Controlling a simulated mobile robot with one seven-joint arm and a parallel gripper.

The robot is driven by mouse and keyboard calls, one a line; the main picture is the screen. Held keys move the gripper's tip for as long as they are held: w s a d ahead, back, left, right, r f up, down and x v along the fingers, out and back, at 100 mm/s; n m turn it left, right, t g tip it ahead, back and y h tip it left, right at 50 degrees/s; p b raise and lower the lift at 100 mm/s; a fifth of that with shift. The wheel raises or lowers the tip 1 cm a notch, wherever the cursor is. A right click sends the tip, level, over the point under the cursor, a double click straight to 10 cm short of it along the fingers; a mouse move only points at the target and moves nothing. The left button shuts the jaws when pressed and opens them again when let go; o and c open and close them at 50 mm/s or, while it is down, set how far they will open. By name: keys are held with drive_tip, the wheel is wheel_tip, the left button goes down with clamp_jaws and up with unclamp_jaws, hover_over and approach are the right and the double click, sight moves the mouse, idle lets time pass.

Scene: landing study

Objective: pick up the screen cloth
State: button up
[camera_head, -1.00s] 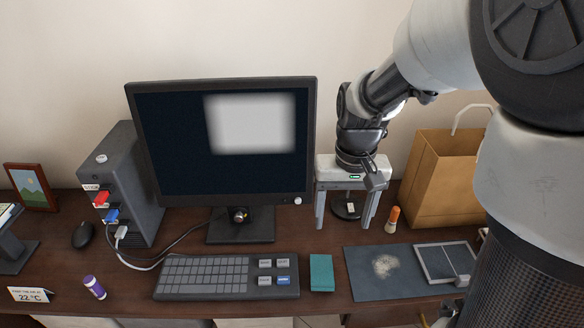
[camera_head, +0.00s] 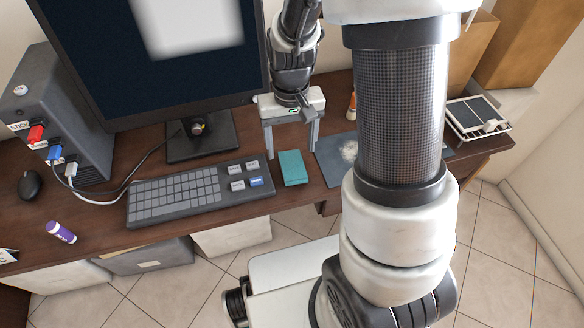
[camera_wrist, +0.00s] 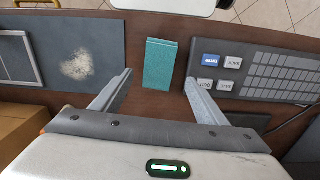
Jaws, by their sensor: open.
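The screen cloth appears to be the folded teal piece (camera_head: 292,168) lying flat on the desk, just right of the keyboard. It also shows in the wrist view (camera_wrist: 161,62), between and beyond the fingertips. My gripper (camera_head: 291,149) is open and empty, with its fingers pointing down just behind the cloth in the head view. In the wrist view my gripper (camera_wrist: 158,78) has one finger on each side of the cloth's near end. I cannot tell the exact height of the fingertips above the desk.
The keyboard (camera_head: 185,194) lies close left of the cloth. A dark mat (camera_head: 331,172) with a pale dusty patch lies to its right, partly behind my arm. The monitor stand (camera_head: 200,148) stands behind the keyboard.

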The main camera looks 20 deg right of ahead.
sight(292, 165)
drive_tip(key=shift+s+d+f+b, duration=0.1)
drive_tip(key=shift+f+b, duration=0.35)
drive_tip(key=shift+f, duration=1.1)
drive_tip(key=shift+s+f+b, duration=0.1)
drive_tip(key=shift+f+b, duration=0.35)
drive_tip(key=shift+f, duration=1.1)
drive_tip(key=shift+c, duration=0.2)
drive_tip(key=c, duration=1.1)
